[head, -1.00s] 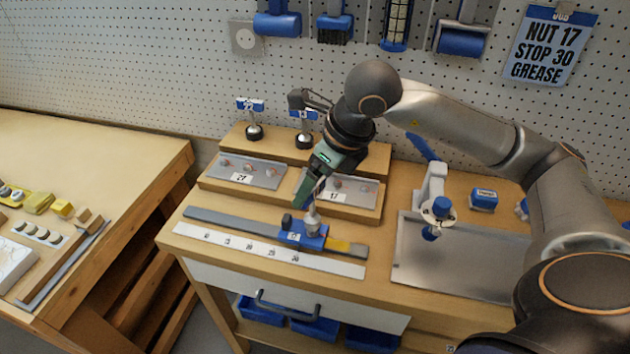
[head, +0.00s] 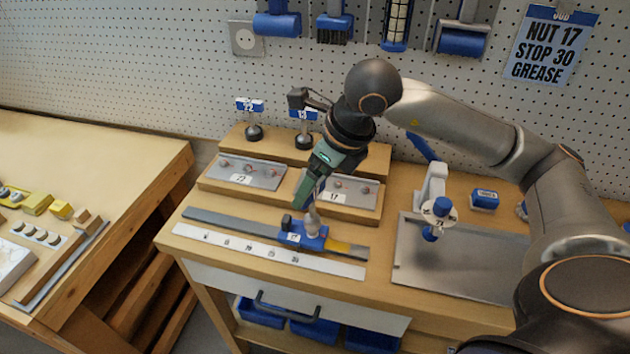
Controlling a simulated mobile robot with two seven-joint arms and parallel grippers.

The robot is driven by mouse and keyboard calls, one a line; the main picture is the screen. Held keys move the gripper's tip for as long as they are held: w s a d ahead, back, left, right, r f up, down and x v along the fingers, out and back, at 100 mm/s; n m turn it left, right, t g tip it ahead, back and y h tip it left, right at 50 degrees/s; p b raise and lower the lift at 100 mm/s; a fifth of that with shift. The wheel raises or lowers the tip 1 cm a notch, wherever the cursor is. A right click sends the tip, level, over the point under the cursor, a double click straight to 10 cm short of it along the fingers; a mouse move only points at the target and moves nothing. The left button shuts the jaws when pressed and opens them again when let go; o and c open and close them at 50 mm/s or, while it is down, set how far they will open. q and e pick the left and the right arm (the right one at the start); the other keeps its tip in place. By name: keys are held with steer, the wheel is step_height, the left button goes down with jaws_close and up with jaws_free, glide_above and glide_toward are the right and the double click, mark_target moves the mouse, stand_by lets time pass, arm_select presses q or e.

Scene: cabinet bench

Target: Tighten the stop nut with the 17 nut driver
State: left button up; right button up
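The blue stop block (head: 303,238) sits on the grey rail above the white scale, near the scale's right half. My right gripper (head: 307,196) is above it, pointing down, and appears shut on the nut driver (head: 312,216). The driver's silver lower end stands on the block's top, and a bit of blue shows beside the fingers. The stop nut is hidden under the driver's end. My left gripper is not in view.
Two other drivers (head: 254,131) stand on the back shelf. Metal plates (head: 246,172) with small fittings lie on the step in front. A job card (head: 551,45) reads "NUT 17, STOP 30, GREASE".

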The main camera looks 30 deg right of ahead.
steer(key=shift+f+b, duration=1.3)
stand_by(0.7)
stand_by(0.3)
steer(key=shift+a+m+h, duration=0.1)
steer(key=shift+m+h, duration=0.4)
steer(key=shift+m, duration=0.9)
steer(key=shift+a+m+h, duration=0.1)
steer(key=shift+m+h, duration=0.2)
steer(key=shift+m, duration=0.4)
steer(key=shift+m+h, duration=0.3)
steer(key=shift+m, duration=0.4)
steer(key=shift+m+h, duration=0.5)
steer(key=shift+m, duration=0.8)
